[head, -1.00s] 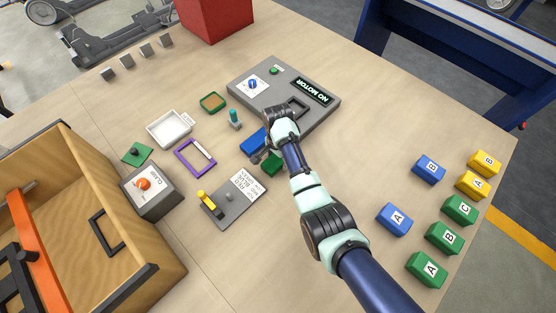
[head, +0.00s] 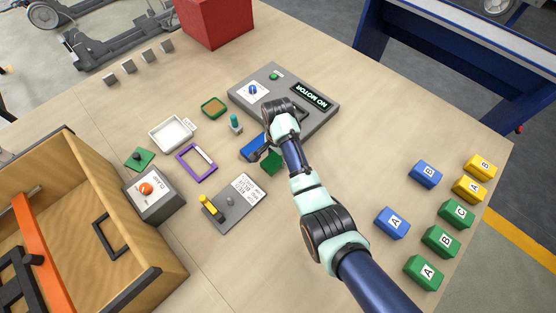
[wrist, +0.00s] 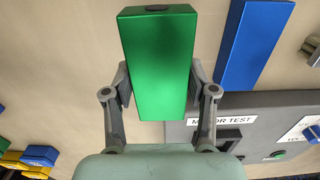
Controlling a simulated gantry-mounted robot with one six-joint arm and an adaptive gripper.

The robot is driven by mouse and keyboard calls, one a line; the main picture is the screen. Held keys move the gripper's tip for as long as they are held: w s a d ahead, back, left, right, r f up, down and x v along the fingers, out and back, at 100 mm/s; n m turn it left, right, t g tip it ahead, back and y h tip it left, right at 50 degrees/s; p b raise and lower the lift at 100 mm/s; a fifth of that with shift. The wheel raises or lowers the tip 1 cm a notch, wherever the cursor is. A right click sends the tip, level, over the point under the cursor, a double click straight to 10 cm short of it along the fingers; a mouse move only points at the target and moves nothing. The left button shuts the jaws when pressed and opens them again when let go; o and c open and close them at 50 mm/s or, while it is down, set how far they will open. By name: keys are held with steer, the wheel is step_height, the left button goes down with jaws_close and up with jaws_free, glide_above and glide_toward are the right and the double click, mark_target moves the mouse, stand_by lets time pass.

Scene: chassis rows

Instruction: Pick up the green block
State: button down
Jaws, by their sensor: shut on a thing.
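A green block (wrist: 158,62) without a visible letter stands out large in the wrist view, between the two fingers of my gripper (wrist: 160,84). The fingers press on its two long sides, so my gripper is shut on it. In the head view the green block (head: 271,162) shows beside a blue block, partly hidden by my gripper (head: 267,151). I cannot tell whether it touches the table.
The blue block (head: 251,148) lies close by; it also shows in the wrist view (wrist: 255,42). The grey motor test panel (head: 322,118) is behind. Lettered blocks, such as a green one (head: 424,272), stand at the right. A wooden drawer box (head: 152,280) is at the left.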

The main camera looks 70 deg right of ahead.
step_height(320, 180, up, 15)
steer(key=p, duration=0.6)
steer(key=shift+r+p, duration=0.15)
steer(key=shift+p, duration=0.15)
steer(key=shift+p, duration=0.65)
steer(key=shift+w, duration=0.1)
